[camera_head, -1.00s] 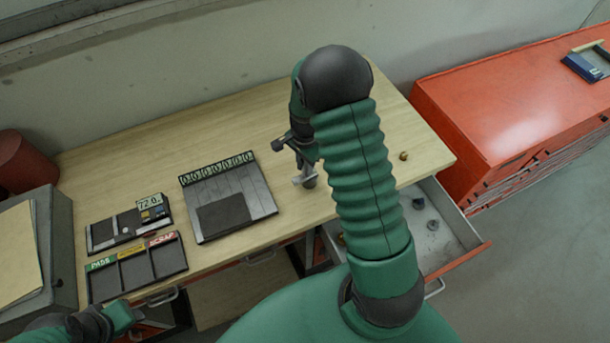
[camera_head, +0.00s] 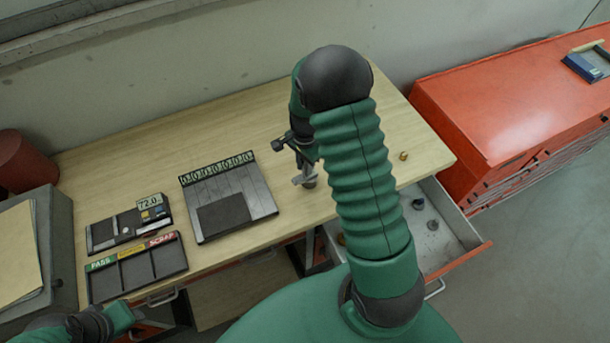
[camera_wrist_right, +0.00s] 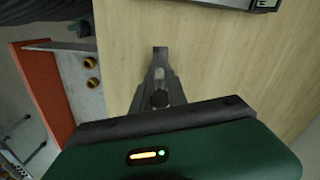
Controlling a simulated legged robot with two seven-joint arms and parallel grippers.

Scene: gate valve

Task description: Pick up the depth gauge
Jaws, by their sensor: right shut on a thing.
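The depth gauge (camera_head: 307,181) is a small grey metal piece below my right gripper (camera_head: 303,160), near the front edge of the wooden bench. My right gripper is shut on it, and my own arm hides part of the grip. In the right wrist view the gauge (camera_wrist_right: 160,98) shows as a grey rounded piece between the dark fingers of my gripper (camera_wrist_right: 159,80). I cannot tell whether it touches the bench top. My left gripper (camera_head: 120,316) is at the lower left, in front of the bench; its jaws do not show clearly.
On the bench (camera_head: 240,125) lie a grey slotted tray (camera_head: 262,190), a labelled sorting tray (camera_head: 137,272) and a dark case with a 72.0 display (camera_head: 150,200). A small brass piece (camera_head: 403,156) lies to the right. An open drawer (camera_head: 455,255) juts out below. A red cabinet (camera_head: 500,110) stands right.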

